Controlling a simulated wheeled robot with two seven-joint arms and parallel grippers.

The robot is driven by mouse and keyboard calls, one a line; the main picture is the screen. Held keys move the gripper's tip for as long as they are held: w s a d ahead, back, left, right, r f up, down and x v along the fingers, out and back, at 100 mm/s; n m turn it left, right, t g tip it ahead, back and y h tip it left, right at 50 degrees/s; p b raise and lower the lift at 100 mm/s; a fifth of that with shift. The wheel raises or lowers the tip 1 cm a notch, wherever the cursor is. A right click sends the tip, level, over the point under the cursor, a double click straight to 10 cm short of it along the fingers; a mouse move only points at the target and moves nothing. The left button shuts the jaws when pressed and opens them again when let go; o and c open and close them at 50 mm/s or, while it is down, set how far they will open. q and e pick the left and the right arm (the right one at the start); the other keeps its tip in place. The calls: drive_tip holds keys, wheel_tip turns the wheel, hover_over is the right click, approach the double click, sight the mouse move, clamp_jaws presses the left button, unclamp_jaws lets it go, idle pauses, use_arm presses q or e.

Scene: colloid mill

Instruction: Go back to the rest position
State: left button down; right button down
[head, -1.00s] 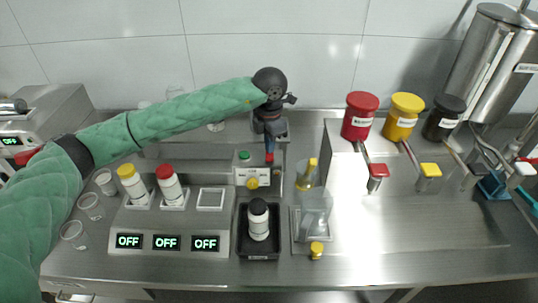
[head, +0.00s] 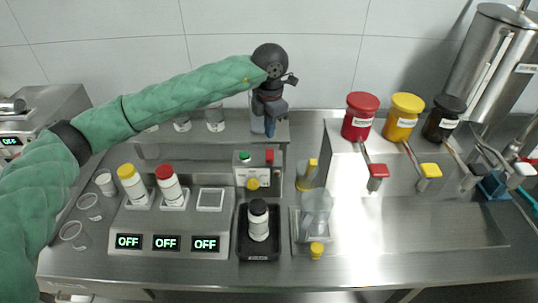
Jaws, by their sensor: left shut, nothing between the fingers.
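My left gripper (head: 269,127) is in the head view at the upper middle, at the end of my green-sleeved arm that comes in from the left. It points down, shut and empty, in front of the back shelf and above the small control box (head: 253,172) with its green and red buttons. It appears apart from the box. The arm crosses above the left half of the bench. My right gripper does not show.
A scale unit (head: 170,228) with white bottles stands at left, and a black tray (head: 259,246) holds a black-capped bottle (head: 258,220). A clear beaker (head: 316,208) stands right of it. Red, yellow and dark jars (head: 360,118) stand at right, near a steel tank (head: 492,65).

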use_arm(q)
drive_tip(key=shift+r, duration=0.45)
